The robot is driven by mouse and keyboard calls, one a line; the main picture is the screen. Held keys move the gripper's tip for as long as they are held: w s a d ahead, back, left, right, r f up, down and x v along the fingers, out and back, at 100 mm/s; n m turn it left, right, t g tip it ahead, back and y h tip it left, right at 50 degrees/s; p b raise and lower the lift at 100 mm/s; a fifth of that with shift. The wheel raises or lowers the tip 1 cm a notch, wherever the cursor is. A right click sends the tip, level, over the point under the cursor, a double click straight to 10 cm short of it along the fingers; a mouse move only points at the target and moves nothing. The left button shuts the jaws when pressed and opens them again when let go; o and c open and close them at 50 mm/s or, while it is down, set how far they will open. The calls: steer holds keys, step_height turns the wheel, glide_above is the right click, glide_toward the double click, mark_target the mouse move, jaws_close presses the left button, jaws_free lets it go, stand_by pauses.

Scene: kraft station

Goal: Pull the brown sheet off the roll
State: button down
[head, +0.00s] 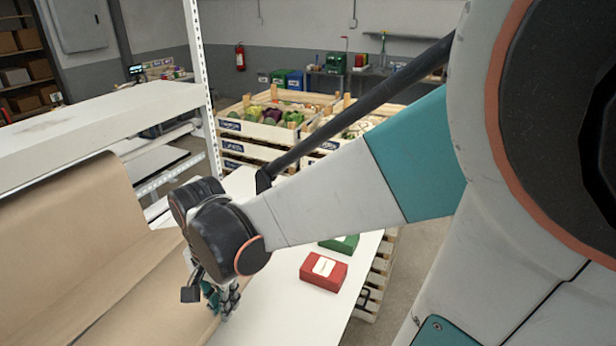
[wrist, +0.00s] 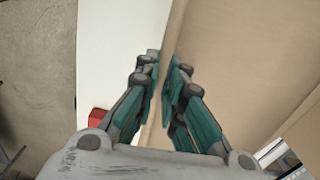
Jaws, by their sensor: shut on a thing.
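The brown sheet (head: 150,285) hangs down from under the white shelf at the left and runs over the white table towards the front in the head view. My gripper (head: 217,305) is at the sheet's right edge, low over the table. In the wrist view the gripper (wrist: 163,85) is shut on that edge, with one finger on each side of the brown sheet (wrist: 225,60). The roll itself is not clearly seen in either view; the shelf and the hanging paper may hide it.
A red box (head: 324,270) and a green box (head: 340,243) lie on the white table (head: 275,310), right of my gripper. A white shelf (head: 90,125) with a metal post (head: 200,75) stands above the sheet. Vegetable crates (head: 262,125) stand behind. Between gripper and red box the table is bare.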

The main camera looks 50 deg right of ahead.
steer(key=shift+s, duration=0.15)
steer(key=shift+s+d+r+p, duration=0.15)
steer(key=shift+s+p, duration=0.15)
steer(key=shift+s, duration=0.5)
steer(key=shift+s+d+p, duration=0.2)
steer(key=shift+s+p, duration=0.15)
steer(key=shift+s, duration=0.5)
steer(key=shift+s+d+r+p, duration=0.15)
steer(key=shift+s+p, duration=0.15)
steer(key=shift+s, duration=0.5)
